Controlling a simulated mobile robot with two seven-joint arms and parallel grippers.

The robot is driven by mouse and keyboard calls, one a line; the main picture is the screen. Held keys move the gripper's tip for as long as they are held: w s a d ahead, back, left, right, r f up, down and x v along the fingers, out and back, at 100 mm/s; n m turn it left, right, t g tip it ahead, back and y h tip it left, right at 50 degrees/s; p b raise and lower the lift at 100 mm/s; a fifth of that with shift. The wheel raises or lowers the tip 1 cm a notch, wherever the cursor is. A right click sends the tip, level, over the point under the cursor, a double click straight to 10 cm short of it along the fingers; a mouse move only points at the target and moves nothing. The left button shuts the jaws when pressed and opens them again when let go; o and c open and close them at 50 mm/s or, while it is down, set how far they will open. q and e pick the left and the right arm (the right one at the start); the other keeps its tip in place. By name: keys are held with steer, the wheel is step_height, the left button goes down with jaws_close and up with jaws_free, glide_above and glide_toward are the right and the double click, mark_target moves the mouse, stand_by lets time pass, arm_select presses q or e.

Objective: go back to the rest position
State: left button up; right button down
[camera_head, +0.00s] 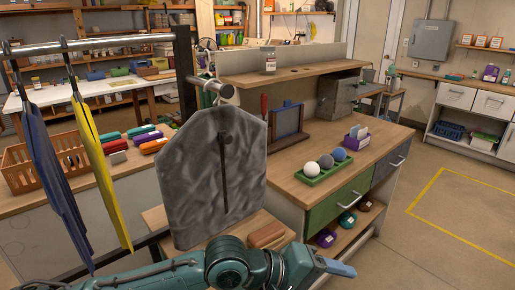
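My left arm, teal, comes in along the bottom edge from the left. Its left gripper (338,268) points right, low in front of the workbench's green drawer. One blue-grey finger shows clearly, and I cannot tell whether the gripper is open or shut. I see nothing held at its tip. My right gripper is not in view. A mottled grey apron-shaped piece (205,185) hangs from the end of a metal rail, just behind and above my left arm.
A blue piece (50,165) and a yellow piece (100,165) hang from the rail at left. The workbench (375,160) bears a green tray (323,171) with three balls. A brown block (266,235) lies close behind my arm. Open floor (440,250) is at right.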

arm_select(q)
steer(key=w+a+f+m+t, duration=0.1)
steer(key=a+f+t, duration=0.7)
steer(key=s+a+f+m+y, duration=0.2)
steer(key=s+a+f+y, duration=0.2)
steer(key=a+f, duration=0.3)
steer(key=s+a+f+m+t+y, duration=0.1)
steer(key=s+a+f+y, duration=0.4)
steer(key=a, duration=0.6)
steer(key=shift+s+a+f+m, duration=0.25)
steer(key=shift+f+m, duration=0.25)
steer(key=shift+f, duration=0.45)
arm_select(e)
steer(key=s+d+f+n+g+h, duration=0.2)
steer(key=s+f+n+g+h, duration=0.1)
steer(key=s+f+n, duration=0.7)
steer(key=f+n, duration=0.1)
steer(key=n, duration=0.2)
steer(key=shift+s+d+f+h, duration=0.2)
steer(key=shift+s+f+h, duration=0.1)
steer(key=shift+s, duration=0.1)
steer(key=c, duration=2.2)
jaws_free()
